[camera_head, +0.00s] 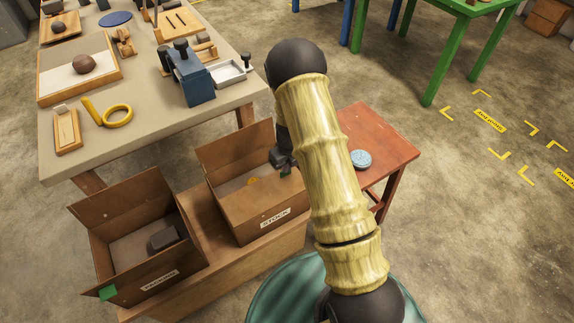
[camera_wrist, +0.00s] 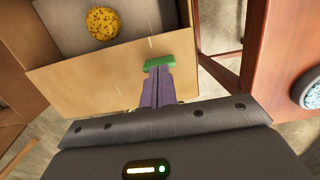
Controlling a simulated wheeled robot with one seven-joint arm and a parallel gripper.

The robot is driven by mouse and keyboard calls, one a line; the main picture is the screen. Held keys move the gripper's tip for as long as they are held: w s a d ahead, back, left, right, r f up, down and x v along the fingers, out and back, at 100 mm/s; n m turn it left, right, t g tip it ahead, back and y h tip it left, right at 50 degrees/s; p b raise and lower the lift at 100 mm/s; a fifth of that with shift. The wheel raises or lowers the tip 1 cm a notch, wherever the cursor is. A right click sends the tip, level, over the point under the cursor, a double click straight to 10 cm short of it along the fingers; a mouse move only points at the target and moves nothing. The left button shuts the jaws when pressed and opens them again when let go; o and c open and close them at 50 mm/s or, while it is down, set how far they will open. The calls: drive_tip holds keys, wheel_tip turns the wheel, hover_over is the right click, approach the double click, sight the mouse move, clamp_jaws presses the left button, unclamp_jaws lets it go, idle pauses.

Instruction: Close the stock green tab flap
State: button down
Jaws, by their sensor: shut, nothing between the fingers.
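The stock box (camera_head: 262,221) is a brown carton with a STOCK label on its near wall. A brown flap (camera_head: 236,150) stands raised at its far side, leaving the box open. In the wrist view, a green tab (camera_wrist: 166,61) lies at the edge of a cardboard panel (camera_wrist: 95,85). My gripper (camera_wrist: 158,78) is shut, its purple fingertips meeting the tab in the picture; I cannot tell whether they touch. In the head view my gripper (camera_head: 285,165) is at the box's right side, partly behind my arm. A yellow speckled disc (camera_wrist: 104,23) lies inside the box.
Another open carton (camera_head: 150,284), with a green tab (camera_head: 107,293) and a dark block (camera_head: 164,238), stands left on the same bench (camera_head: 205,275). A red table (camera_head: 385,140) with a blue disc (camera_head: 361,159) is close on the right. A cluttered workbench (camera_head: 150,140) stands behind.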

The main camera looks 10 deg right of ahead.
drive_tip(key=shift+r+p, duration=0.8)
drive_tip(key=shift+r+p, duration=0.6)
wheel_tip(320, 180, up, 13)
drive_tip(key=p, duration=0.3)
drive_tip(key=shift+f+p, duration=0.15)
drive_tip(key=shift+p, duration=0.2)
